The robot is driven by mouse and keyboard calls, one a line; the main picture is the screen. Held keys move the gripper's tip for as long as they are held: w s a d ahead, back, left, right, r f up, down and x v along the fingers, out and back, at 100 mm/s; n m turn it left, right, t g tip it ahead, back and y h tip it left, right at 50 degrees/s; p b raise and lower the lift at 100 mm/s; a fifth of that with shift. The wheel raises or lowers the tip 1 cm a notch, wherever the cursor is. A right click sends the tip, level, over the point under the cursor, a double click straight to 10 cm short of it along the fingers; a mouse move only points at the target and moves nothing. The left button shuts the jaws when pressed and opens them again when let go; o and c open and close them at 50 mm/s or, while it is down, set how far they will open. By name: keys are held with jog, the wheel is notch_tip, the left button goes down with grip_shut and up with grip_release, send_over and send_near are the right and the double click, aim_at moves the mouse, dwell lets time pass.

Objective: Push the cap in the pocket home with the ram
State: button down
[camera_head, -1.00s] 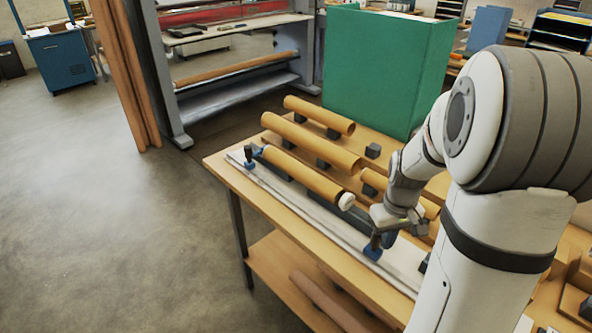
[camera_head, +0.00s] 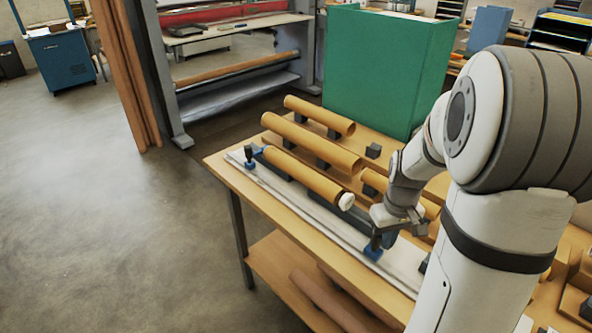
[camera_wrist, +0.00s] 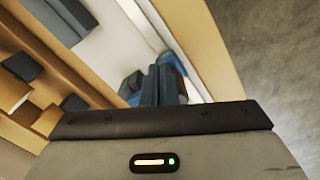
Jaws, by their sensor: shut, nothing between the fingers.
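A tan tube (camera_head: 303,174) lies on the long jig along the bench's left side. A white cap (camera_head: 346,201) shows at its near end; I cannot tell how deep it sits. My gripper (camera_head: 377,236) is shut and empty, pointing down just beyond the cap, over a blue block (camera_head: 373,252) at the jig's near end. Whether it touches that block is unclear. The ram and the pocket are not clearly distinguishable from the dark and blue parts there. In the wrist view, blue parts (camera_wrist: 170,72) stand in front of the dark gripper body.
More tan tubes (camera_head: 312,143) lie on dark blocks to the right of the jig. A blue clamp with a dark knob (camera_head: 250,156) stands at the jig's far end. A large green box (camera_head: 385,75) stands behind the tubes. Open floor (camera_head: 130,240) lies left of the bench.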

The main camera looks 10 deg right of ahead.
dwell(0.3)
jog(key=w+a, duration=0.2)
jog(key=w, duration=0.1)
jog(key=w+a, duration=0.3)
jog(key=w, duration=0.1)
jog(key=w+a, duration=0.3)
jog(key=shift+w+p, duration=0.15)
jog(key=shift+p, duration=0.25)
jog(key=shift+d, duration=0.2)
jog(key=shift+s+d, duration=0.5)
jog(key=shift+s, duration=0.35)
notch_tip(320, 180, up, 8)
jog(key=p, duration=0.5)
